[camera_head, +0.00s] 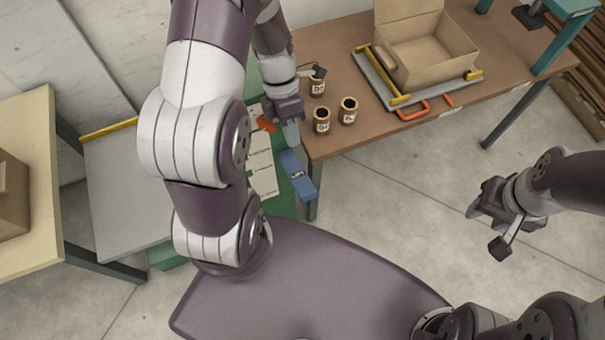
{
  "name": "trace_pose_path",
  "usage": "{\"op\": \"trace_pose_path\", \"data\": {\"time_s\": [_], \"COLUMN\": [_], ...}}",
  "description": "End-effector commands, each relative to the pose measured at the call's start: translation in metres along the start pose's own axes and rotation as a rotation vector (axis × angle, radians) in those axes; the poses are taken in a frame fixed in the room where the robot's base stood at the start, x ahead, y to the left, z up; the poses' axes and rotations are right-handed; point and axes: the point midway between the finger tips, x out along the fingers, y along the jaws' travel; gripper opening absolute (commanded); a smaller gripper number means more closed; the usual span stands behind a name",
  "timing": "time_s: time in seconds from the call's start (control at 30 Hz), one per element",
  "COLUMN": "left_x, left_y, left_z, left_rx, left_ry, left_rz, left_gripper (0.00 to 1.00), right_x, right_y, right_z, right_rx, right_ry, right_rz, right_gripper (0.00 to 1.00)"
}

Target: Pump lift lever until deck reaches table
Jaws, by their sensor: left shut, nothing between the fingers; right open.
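A blue lever (298,176) with a white label, seemingly reading "LIFT", stands beside the brown table's left end. My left gripper (291,135) is shut and empty, just above the blue lever's upper end in the picture. I cannot tell whether they touch. A grey deck (125,195) with a yellow strip along its far edge lies left of my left arm, beside the pale wooden table (28,110). My arm hides the deck's right part, and its height against the tables is hard to judge. My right gripper (487,222) is open and empty over bare floor.
The brown table (365,140) carries several labelled tins (348,111) and an open cardboard box (425,50) on a grey tray with yellow rails. A box (12,195) sits on the pale table.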

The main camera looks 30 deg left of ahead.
Motion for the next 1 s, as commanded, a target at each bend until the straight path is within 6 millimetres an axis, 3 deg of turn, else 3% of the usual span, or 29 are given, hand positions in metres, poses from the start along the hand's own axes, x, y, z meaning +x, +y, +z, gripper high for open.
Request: {"op": "trace_pose_path", "data": {"time_s": [0.27,0.7,1.0], "left_x": [0.015,0.108,0.139], "left_y": [-0.001,-0.001,-0.001], "left_z": [0.000,-0.001,-0.001], "left_rx": [0.001,0.002,0.003], "left_ry": [0.002,0.003,0.002], "left_rz": [-0.003,-0.002,-0.001], "left_gripper": [0.00,0.00,0.00], "right_x": [-0.002,-0.005,-0.005], "right_y": [0.000,0.000,0.000], "right_z": [0.000,-0.001,-0.001], "right_rx": [0.000,0.000,0.000], "right_ry": [0.000,0.000,0.000], "right_rz": [0.000,0.000,0.000], "right_gripper": [0.43,0.43,0.43]}}
